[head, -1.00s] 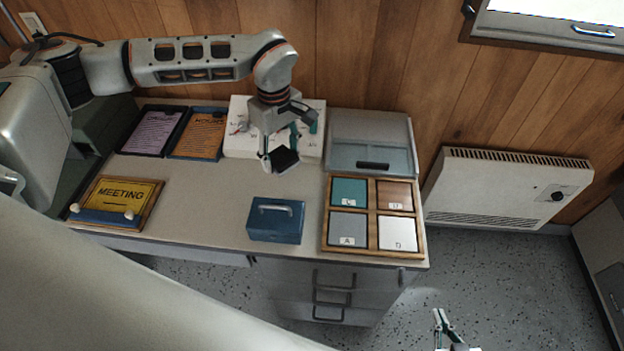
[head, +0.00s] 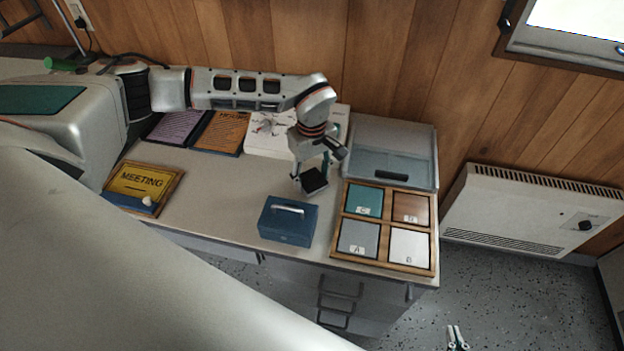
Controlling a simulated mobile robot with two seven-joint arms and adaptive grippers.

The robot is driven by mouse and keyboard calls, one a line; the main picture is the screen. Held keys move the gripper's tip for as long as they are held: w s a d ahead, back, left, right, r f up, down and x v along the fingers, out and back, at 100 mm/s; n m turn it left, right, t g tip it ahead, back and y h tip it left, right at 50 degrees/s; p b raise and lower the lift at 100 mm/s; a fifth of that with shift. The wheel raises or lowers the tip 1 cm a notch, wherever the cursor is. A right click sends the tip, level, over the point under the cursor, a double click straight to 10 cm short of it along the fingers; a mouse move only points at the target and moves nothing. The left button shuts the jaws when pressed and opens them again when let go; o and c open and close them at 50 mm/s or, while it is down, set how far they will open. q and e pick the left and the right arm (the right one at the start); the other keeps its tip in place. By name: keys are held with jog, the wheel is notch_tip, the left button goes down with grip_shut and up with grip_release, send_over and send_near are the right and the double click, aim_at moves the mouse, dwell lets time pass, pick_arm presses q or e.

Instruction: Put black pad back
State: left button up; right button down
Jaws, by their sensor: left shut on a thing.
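The black pad (head: 314,180) is a small dark square held above the desk, left of the wooden tray. My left gripper (head: 313,172) is shut on it from above. The wooden tray (head: 337,245) has a frame around coloured squares with small letter labels: teal C (head: 364,199), brown D (head: 411,207), grey A (head: 358,240) and white B (head: 409,246). The pad is apart from the tray. My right gripper (head: 457,340) shows small at the bottom edge over the floor, partly cut off; its opening is unclear.
A blue cash box (head: 288,222) stands in front of the pad. A grey bin with a clear front (head: 382,155) stands behind the tray. A yellow MEETING sign (head: 143,183), purple and orange boards and a white board (head: 270,135) lie left and behind. Mid-left desk is clear.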

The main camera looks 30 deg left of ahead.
aim_at(312, 179)
pick_arm(q)
jog(key=shift+f, duration=0.75)
jog(key=o, duration=1.3)
jog(key=shift+f, duration=0.15)
jog(key=shift+c, duration=0.2)
notch_tip(312, 179, up, 12)
jog(key=shift+s, duration=0.1)
